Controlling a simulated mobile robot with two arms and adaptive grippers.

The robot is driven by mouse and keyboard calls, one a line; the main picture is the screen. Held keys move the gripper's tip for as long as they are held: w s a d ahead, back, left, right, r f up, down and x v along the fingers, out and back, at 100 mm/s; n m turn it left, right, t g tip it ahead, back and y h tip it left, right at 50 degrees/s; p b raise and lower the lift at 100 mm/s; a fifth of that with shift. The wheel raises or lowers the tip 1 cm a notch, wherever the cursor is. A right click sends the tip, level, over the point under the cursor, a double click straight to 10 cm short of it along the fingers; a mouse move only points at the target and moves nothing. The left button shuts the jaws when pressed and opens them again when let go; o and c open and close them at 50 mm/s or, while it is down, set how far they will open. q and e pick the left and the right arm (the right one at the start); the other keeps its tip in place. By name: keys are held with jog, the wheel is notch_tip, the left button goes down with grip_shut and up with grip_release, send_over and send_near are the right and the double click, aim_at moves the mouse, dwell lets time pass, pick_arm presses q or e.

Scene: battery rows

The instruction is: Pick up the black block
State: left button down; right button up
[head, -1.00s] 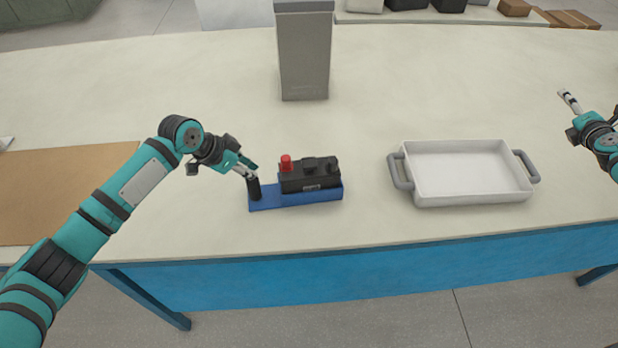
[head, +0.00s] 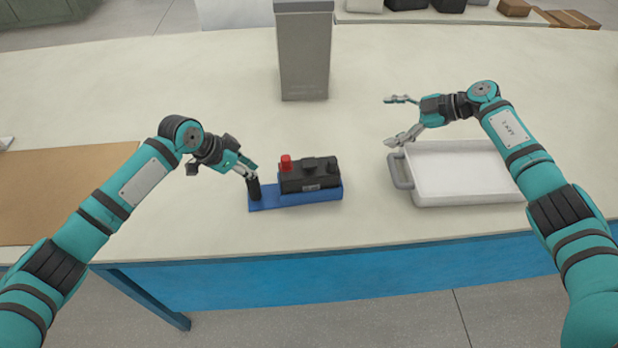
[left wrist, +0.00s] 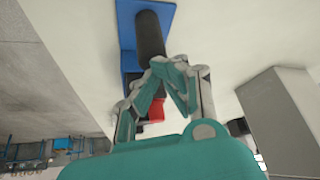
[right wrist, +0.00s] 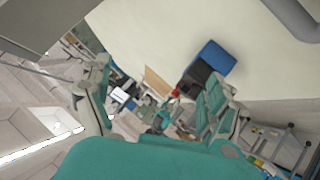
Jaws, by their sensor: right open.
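The black block (head: 311,176) sits on the right part of a blue base (head: 270,203), with a red cap on its top left. It also shows in the right wrist view (right wrist: 196,76). A black upright handle (head: 255,190) stands at the base's left end and shows in the left wrist view (left wrist: 149,36). My left gripper (head: 250,175) is shut on the top of this handle, just left of the block. My right gripper (head: 389,121) is open and empty, above the table to the right of the block, near the white tray's left handle.
A white tray (head: 430,199) with grey handles stands right of the block, partly hidden by my right arm. A grey bin (head: 304,60) stands behind the block. A brown board (head: 60,190) lies at the left. The table between block and tray is clear.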

aim_at(308, 160)
jog(key=s+a+f+g, duration=0.1)
jog(key=s+a, duration=0.1)
jog(key=a, duration=0.3)
jog(key=s+a+f+m+g+y, duration=0.1)
jog(key=s+a+g, duration=0.1)
jog(key=a, duration=0.3)
jog(key=s+a+f+g+y, duration=0.1)
jog(key=s+a+f, duration=0.1)
jog(key=a, duration=0.4)
jog(key=shift+s+m+g, duration=0.1)
jog(key=shift+m+g, duration=0.3)
jog(key=shift+x, duration=3.05)
jog(key=shift+c, duration=0.2)
jog(key=c, duration=1.8)
jog(key=shift+w+r+y, duration=0.2)
jog(key=shift+r+y, duration=0.1)
